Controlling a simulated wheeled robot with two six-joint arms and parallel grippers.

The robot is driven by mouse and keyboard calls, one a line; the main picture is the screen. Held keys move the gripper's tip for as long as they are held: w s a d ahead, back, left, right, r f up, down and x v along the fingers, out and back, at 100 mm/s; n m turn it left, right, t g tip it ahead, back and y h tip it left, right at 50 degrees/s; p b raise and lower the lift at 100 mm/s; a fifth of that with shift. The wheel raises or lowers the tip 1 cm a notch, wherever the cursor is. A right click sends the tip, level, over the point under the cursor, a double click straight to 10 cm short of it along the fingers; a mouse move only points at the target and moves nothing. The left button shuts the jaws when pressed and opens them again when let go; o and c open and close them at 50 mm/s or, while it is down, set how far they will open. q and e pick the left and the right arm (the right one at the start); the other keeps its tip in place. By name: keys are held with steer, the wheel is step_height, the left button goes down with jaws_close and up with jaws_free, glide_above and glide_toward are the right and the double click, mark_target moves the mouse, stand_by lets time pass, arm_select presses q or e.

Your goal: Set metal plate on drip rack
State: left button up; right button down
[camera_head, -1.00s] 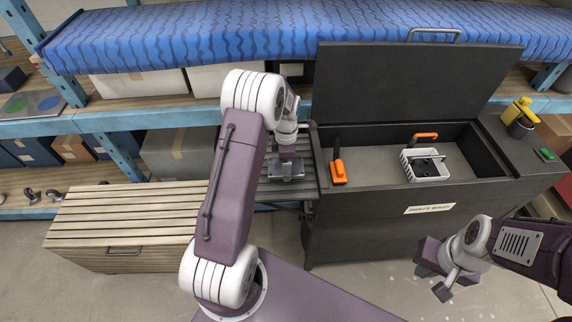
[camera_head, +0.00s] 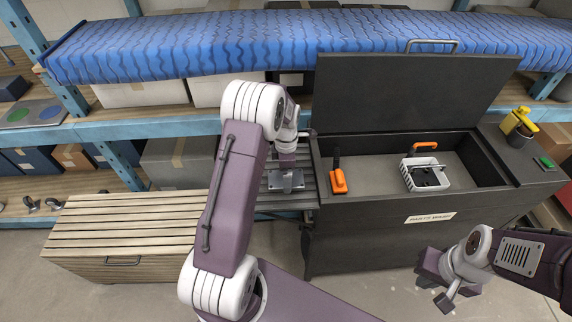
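A small grey metal plate (camera_head: 287,181) lies on the slatted drip rack (camera_head: 301,200) at the left side of the dark parts washer. My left gripper (camera_head: 286,165) is right above the plate, seen from behind. Its fingers are mostly hidden by its own body, so I cannot tell whether it touches the plate or is open. My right gripper (camera_head: 440,285) hangs in front of the washer at the lower right. Its two fingers are apart with nothing between them.
The parts washer (camera_head: 380,235) has its lid raised. In its basin are an orange-handled brush (camera_head: 338,180) and a white basket (camera_head: 428,173) with dark parts and an orange handle. A slatted wooden chest (camera_head: 130,230) stands at the left. Blue shelving is behind.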

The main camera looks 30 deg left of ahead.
arm_select(q)
step_height(320, 180, up, 10)
steer(key=r, duration=0.1)
steer(key=s+d+f+m, duration=0.1)
steer(key=s+d+m, duration=0.2)
steer(key=s+m, duration=0.3)
steer(key=s+d+f+m, duration=0.1)
steer(key=s+d+m, duration=0.2)
steer(key=s+m, duration=0.3)
steer(key=s+d+f+m+t, duration=0.1)
steer(key=s+m, duration=0.5)
steer(key=m, duration=0.6)
steer(key=d+f, duration=0.1)
steer(key=d, duration=0.1)
steer(key=shift+d, duration=0.4)
steer(key=shift+s, duration=0.1)
